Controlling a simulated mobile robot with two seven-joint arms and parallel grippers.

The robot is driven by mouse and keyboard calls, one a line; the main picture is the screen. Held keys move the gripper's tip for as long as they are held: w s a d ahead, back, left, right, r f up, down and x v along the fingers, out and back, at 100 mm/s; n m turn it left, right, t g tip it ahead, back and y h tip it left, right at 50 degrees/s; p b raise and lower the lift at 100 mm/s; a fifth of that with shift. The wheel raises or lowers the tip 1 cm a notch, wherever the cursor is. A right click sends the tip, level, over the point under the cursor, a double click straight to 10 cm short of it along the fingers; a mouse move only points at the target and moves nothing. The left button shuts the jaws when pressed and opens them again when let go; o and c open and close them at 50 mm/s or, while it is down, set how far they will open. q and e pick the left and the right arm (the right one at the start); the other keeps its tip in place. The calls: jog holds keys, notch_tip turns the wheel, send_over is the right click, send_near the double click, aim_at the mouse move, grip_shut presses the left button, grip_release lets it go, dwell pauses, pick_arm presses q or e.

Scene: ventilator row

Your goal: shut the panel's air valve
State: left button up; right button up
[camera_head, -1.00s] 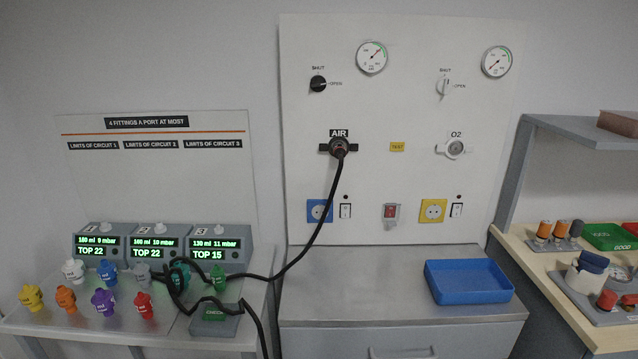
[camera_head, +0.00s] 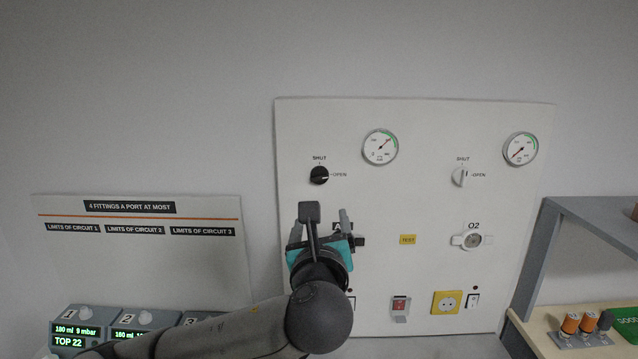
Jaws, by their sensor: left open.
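The air valve's black knob (camera_head: 319,175) is on the upper left of the white wall panel (camera_head: 420,205). The word SHUT stands above the knob and OPEN to its right; its pale mark looks turned toward OPEN. My left gripper (camera_head: 326,212) is in front of the panel, below the knob and apart from it. Its two fingers point up and are spread, with nothing seen between them. It hides most of the AIR port and its label. My right gripper is not in view.
A gauge (camera_head: 380,147) is right of the black knob. A white O2 knob (camera_head: 460,177) and second gauge (camera_head: 520,149) are farther right. The O2 port (camera_head: 472,240) is below them. A shelf (camera_head: 600,225) stands at right, ventilator units (camera_head: 140,325) at lower left.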

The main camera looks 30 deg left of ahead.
aim_at(319, 177)
pick_arm(q)
jog(key=shift+m, duration=0.4)
jog(key=r+x, duration=0.1)
jog(key=x, duration=0.4)
jog(key=r+x, duration=0.1)
jog(key=x, duration=0.4)
jog(key=r+p+x, duration=0.1)
jog(key=x, duration=0.4)
jog(key=shift+s+a, duration=0.1)
jog(key=shift+a, duration=0.15)
grip_shut()
